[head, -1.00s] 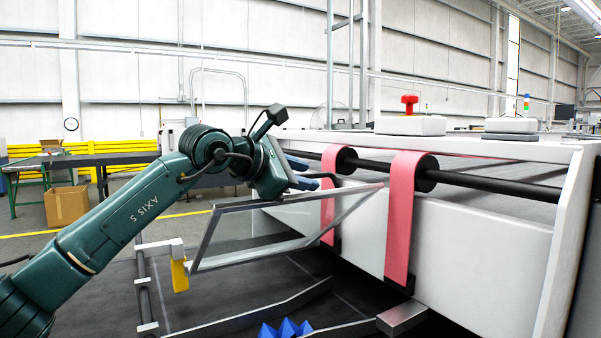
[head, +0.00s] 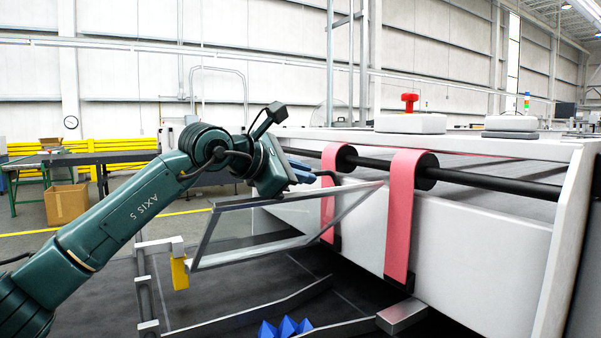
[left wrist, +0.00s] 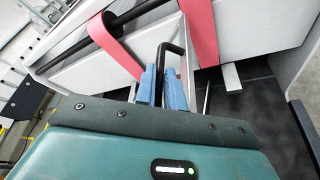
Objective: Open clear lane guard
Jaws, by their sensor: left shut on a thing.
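The clear lane guard (head: 200,240) is a see-through panel in a grey metal frame. It stands tilted up above the dark lane bed, in front of the white machine. My left gripper (head: 303,174) is at the guard's upper edge. In the left wrist view its blue fingers (left wrist: 162,88) are shut on a black bent handle (left wrist: 172,50). My right gripper is not in view.
Pink belts (head: 403,215) hang from a black shaft (head: 480,185) on the white machine, close right of the guard. A yellow block (head: 180,273) sits at the guard's left. Blue pointed pieces (head: 286,328) lie at the lower front. A cardboard box (head: 67,204) stands far left.

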